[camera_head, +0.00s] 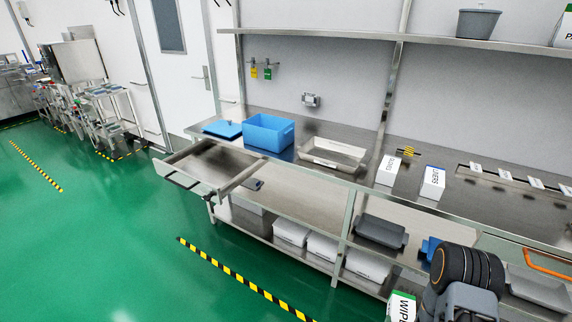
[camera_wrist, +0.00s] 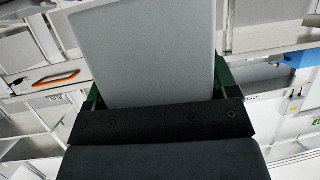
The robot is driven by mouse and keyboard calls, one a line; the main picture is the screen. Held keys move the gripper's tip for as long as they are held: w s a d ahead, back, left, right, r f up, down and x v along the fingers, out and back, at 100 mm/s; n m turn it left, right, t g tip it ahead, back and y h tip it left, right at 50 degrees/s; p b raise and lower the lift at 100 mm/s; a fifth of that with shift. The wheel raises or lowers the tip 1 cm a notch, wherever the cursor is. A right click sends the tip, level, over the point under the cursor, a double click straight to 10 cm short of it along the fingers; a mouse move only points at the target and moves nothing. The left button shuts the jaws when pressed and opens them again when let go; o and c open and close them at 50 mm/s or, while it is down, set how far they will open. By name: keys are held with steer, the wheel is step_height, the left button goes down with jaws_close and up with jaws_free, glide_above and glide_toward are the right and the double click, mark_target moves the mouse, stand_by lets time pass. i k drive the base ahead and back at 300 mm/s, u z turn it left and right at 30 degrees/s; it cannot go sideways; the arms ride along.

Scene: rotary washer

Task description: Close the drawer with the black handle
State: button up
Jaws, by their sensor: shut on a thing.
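The drawer (camera_head: 205,160) under the left end of the steel bench is pulled out, and its shallow tray looks empty. Its black handle (camera_head: 182,181) is on the front edge, facing the green floor. My gripper (camera_wrist: 158,110) shows in the wrist view, shut on a light grey flat-faced thing (camera_wrist: 150,50) that I cannot identify. In the head view only part of my arm shows at the bottom right, far from the open drawer; the gripper cannot be made out there.
An orange handle (camera_head: 548,263) is at the bench's right. A blue bin (camera_head: 268,133), a steel tray (camera_head: 333,153) and white boxes (camera_head: 433,182) stand on the bench. A WIPES box (camera_head: 402,306) is at the bottom edge. The green floor (camera_head: 110,230) left of the drawer is clear.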

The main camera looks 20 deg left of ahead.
mark_target(213, 163)
steer(key=u, duration=0.7)
steer(key=i, duration=0.25)
